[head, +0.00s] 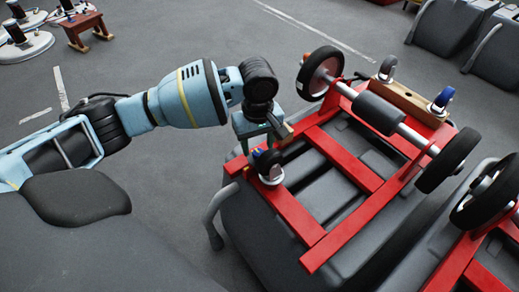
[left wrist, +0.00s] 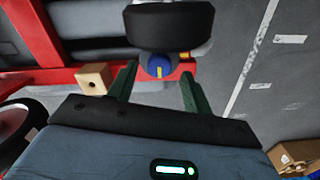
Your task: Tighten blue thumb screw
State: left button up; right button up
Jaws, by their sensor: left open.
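A blue thumb screw (left wrist: 158,66) with a yellow stripe shows in the left wrist view, below a dark caster wheel (left wrist: 168,27). My left gripper (left wrist: 158,84) is open, with one green finger on each side of the screw; whether they touch it I cannot tell. In the head view my left gripper (head: 262,141) is above the caster (head: 270,172) at the near left corner of the red frame (head: 290,212). The screw is mostly hidden there behind the gripper. My right gripper is not in view.
The red frame rests on a dark grey tank (head: 258,225) and carries black wheels (head: 322,72) on an axle. A second red frame (head: 450,268) is at lower right.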

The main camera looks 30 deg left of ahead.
pick_arm(q)
jog(key=shift+f, duration=1)
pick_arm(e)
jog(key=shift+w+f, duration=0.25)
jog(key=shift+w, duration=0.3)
